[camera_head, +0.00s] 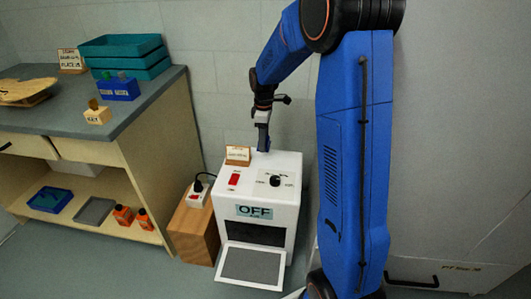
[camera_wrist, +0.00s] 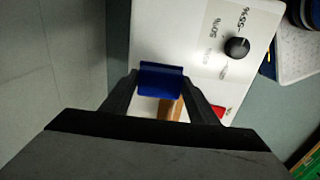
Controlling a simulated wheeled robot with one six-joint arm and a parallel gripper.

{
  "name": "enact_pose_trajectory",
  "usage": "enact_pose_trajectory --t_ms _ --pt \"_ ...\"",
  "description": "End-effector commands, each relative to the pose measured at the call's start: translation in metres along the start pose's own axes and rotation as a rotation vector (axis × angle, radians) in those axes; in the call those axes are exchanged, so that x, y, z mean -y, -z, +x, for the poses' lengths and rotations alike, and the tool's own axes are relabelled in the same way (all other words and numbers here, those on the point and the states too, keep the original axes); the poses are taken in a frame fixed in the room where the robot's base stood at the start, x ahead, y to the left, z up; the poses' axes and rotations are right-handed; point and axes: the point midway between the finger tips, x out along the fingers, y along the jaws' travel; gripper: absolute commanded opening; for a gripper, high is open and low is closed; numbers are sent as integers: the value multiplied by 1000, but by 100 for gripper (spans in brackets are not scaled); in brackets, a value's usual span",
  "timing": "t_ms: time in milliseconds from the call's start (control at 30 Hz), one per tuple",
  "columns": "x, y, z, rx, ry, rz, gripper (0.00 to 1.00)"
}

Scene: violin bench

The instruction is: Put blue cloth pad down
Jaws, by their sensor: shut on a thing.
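The blue cloth pad (camera_wrist: 161,80) is between the two fingers of my gripper (camera_wrist: 160,88) in the wrist view. My gripper is shut on it. In the head view my gripper (camera_head: 263,128) points down over the back part of the white box's top (camera_head: 283,163). The blue pad (camera_head: 264,146) shows small below the fingers there. I cannot tell whether the pad touches the box top.
The white box has a black knob (camera_head: 275,180), a red switch (camera_head: 234,179), a small sign (camera_head: 238,155) and an "OFF" display (camera_head: 254,212). A wooden block (camera_head: 193,234) with a socket (camera_head: 197,196) stands left. The bench (camera_head: 150,98) holds teal trays (camera_head: 123,52) and labelled blocks.

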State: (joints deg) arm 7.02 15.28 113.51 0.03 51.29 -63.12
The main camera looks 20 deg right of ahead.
Motion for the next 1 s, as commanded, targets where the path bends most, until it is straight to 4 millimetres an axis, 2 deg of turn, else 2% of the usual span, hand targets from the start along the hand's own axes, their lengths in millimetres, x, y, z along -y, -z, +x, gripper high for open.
enact_pose_trajectory --t_ms 100,333,567,967,1000 --pt "0 0 16 1 2 0 36" --pt "0 0 30 0 0 1 36" --pt "0 0 58 1 1 1 36" --pt "0 0 62 0 0 1 36" --pt "0 0 62 0 0 1 64"
